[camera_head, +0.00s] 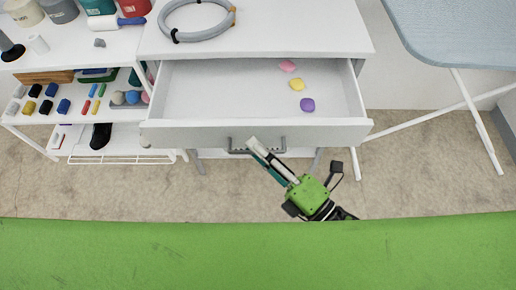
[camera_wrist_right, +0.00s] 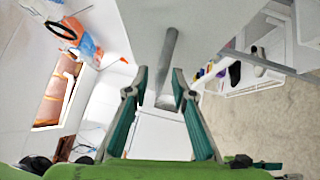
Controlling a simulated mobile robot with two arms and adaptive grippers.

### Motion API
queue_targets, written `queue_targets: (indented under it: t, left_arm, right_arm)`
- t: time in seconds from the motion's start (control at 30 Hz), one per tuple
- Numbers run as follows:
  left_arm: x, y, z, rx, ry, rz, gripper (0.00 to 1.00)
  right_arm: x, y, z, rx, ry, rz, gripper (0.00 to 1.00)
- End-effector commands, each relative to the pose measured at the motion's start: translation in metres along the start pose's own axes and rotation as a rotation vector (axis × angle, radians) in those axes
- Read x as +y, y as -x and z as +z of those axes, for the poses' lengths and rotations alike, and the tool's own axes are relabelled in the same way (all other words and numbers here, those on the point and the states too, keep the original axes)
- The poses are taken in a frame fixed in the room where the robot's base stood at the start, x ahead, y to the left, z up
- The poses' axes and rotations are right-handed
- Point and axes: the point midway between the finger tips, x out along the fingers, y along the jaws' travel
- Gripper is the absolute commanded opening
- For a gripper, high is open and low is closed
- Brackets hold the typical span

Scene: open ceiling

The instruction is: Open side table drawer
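The side table's white drawer (camera_head: 180,90) is pulled well out in the head view, so its inside shows. A grey bar handle (camera_head: 278,150) runs along its front; it also shows in the right wrist view (camera_wrist_right: 169,60). My left gripper is not in view.
A pink (camera_head: 287,66), a yellow (camera_head: 297,84) and a purple piece (camera_head: 307,104) lie in the drawer. A hose ring (camera_head: 200,37) lies on the tabletop. A shelf unit (camera_head: 20,120) stands left, an ironing board (camera_head: 455,35) right. Bare floor (camera_head: 110,190) lies in front.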

Motion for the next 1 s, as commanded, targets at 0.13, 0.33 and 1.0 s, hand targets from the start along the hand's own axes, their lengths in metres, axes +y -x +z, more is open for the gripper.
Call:
queue_targets:
  t: [0.13,0.33,1.0]
  left_arm:
    - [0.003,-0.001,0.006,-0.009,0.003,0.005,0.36]
    - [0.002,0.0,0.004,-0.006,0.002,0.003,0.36]
    - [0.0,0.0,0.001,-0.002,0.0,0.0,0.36]
  right_arm:
    - [0.0,0.0,0.0,0.0,0.0,0.001,0.23]
    - [-0.001,0.019,-0.001,0.0,-0.002,-0.003,0.23]
    - [0.0,0.12,0.0,0.0,0.001,0.0,0.23]
